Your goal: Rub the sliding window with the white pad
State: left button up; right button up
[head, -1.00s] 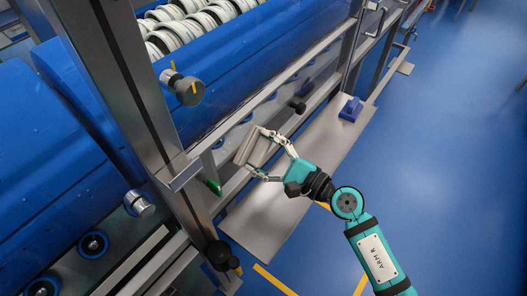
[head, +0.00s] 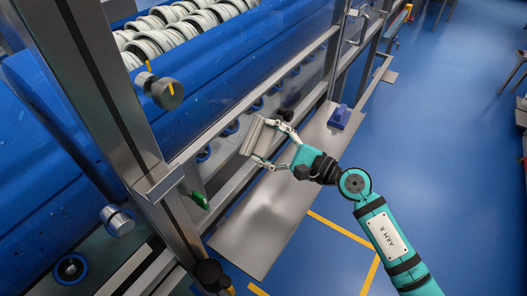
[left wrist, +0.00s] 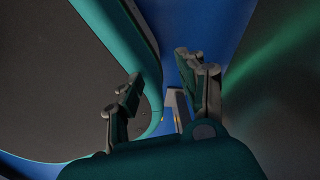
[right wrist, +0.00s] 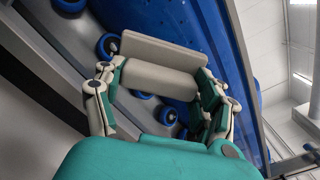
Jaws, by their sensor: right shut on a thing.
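My right gripper (head: 262,140) is shut on the white pad (head: 257,136), which looks pale grey-white here. In the right wrist view the pad (right wrist: 160,52) spans between the two fingers, with its flat face turned away from the palm. The sliding window (head: 222,118) is a clear pane in a metal frame on the machine's front. The pad is close in front of its lower part; I cannot tell whether they touch. My left gripper (left wrist: 160,100) shows only in the left wrist view, with its fingers apart and nothing between them.
A steel post (head: 112,105), a grey knob (head: 167,94) and a green handle (head: 199,200) stand left of the pad. The blue floor (head: 440,150) at right is clear.

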aim_at(251, 148)
jog(key=shift+w+d+b, duration=0.3)
jog(key=shift+w+b, duration=0.1)
jog(key=shift+w, duration=0.05)
jog(key=shift+w+d+r+b, duration=0.1)
jog(key=shift+w+d+b, duration=0.4)
jog(key=shift+w+b, duration=0.25)
jog(key=shift+s+a+p, duration=0.6)
jog(key=shift+s+a, duration=0.05)
jog(key=shift+s, duration=0.25)
jog(key=shift+s+a+p, duration=0.4)
jog(key=shift+s+a, duration=0.05)
jog(key=shift+s, duration=0.2)
jog(key=shift+s+a+p, duration=0.4)
jog(key=shift+s+a, duration=0.05)
jog(key=shift+s, duration=0.15)
jog(key=shift+s+a, duration=0.3)
jog(key=shift+s, duration=0.15)
jog(key=shift+s+a+p, duration=0.5)
jog(key=shift+s+p, duration=0.2)
jog(key=shift+p, duration=0.1)
jog(key=shift+s+a+p, duration=0.4)
jog(key=shift+s+a, duration=0.15)
jog(key=shift+s, duration=0.15)
